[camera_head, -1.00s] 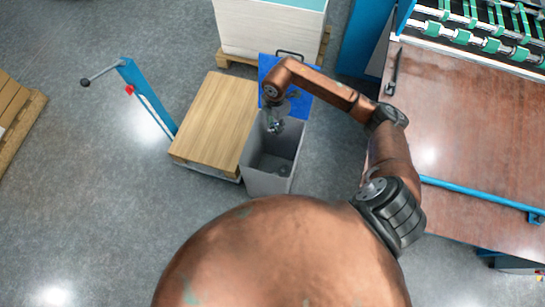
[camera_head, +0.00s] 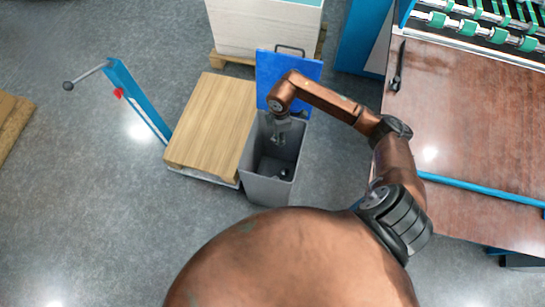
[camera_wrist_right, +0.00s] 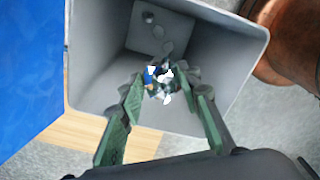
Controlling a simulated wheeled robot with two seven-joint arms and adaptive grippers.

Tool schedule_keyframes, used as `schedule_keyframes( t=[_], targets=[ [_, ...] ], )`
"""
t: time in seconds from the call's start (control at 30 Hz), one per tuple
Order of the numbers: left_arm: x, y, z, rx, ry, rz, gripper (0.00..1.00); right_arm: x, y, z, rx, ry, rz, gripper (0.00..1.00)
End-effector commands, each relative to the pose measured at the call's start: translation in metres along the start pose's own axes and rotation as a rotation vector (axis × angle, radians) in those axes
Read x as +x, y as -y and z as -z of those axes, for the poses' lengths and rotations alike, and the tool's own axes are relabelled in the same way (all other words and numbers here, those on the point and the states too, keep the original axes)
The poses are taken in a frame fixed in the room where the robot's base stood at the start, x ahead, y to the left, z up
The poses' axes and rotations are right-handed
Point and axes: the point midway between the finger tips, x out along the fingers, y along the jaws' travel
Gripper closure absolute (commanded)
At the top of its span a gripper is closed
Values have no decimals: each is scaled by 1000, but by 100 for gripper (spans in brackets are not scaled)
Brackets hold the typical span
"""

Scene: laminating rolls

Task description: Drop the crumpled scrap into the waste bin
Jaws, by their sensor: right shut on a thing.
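The grey waste bin (camera_head: 266,190) stands on the floor with its blue lid (camera_head: 268,70) swung open at the back. My right gripper (camera_head: 279,138) points down over the bin's mouth. In the right wrist view, my right gripper (camera_wrist_right: 167,92) has its green-grey fingers shut on the crumpled scrap (camera_wrist_right: 160,80), a small white, blue and dark bundle, against the bin's interior (camera_wrist_right: 110,60). In the head view the scrap is too small to make out clearly. My left gripper is not in view.
A wooden-topped pallet trolley (camera_head: 210,120) with a blue handle post stands just left of the bin. A white stack (camera_head: 262,28) on a pallet is behind it. A brown table (camera_head: 465,130) with a dark tool (camera_head: 398,68) is at the right. Open floor lies left.

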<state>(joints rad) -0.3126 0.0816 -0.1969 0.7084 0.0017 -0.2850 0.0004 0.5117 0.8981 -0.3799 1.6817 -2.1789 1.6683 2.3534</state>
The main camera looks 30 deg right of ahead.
Motion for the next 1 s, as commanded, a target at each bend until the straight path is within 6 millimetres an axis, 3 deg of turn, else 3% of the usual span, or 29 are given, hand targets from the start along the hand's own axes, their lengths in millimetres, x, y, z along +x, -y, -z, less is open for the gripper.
schedule_keyframes(
  t=[0.3, 0.33, 0.63, 1.0],
  targets=[
    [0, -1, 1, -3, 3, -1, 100, 2, 0, 0, 0, 0, -1, 78],
    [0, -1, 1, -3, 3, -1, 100, 2, 0, 0, 0, 0, -1, 68],
    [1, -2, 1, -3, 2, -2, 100, 2, 0, 0, -1, 0, -1, 48],
    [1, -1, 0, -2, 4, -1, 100, -6, -1, 0, 0, 1, -2, 48]
  ],
)
